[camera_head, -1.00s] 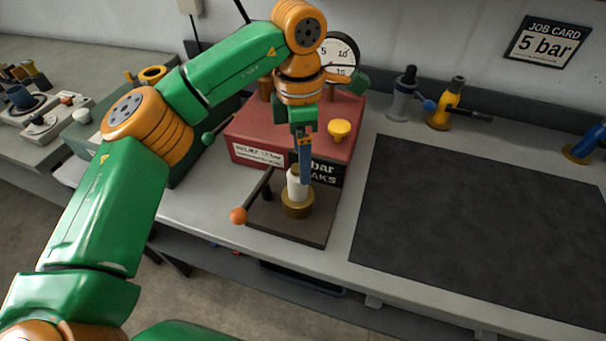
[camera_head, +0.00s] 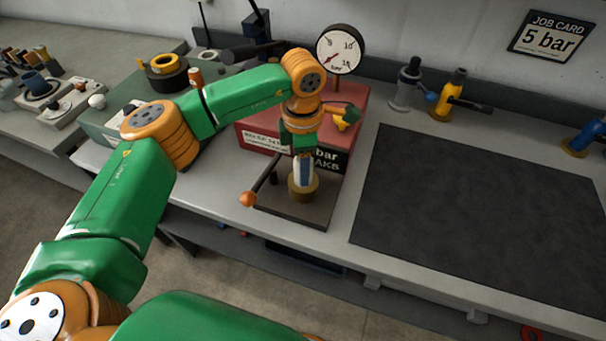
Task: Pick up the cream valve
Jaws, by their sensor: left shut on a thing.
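The cream valve (camera_head: 295,174) stands upright in a brass socket (camera_head: 302,191) on a dark stand plate in front of the red box. My left gripper (camera_head: 304,176) reaches down on it from above and is shut on it. A blue finger covers the middle of the valve, so only pale strips show at its sides. The valve's lower end is hidden in the socket. My right gripper is not in view.
A lever with an orange knob (camera_head: 248,199) sticks out left of the socket. Grey (camera_head: 406,85) and yellow (camera_head: 447,95) valves stand at the back. The dark mat (camera_head: 480,215) at right is clear.

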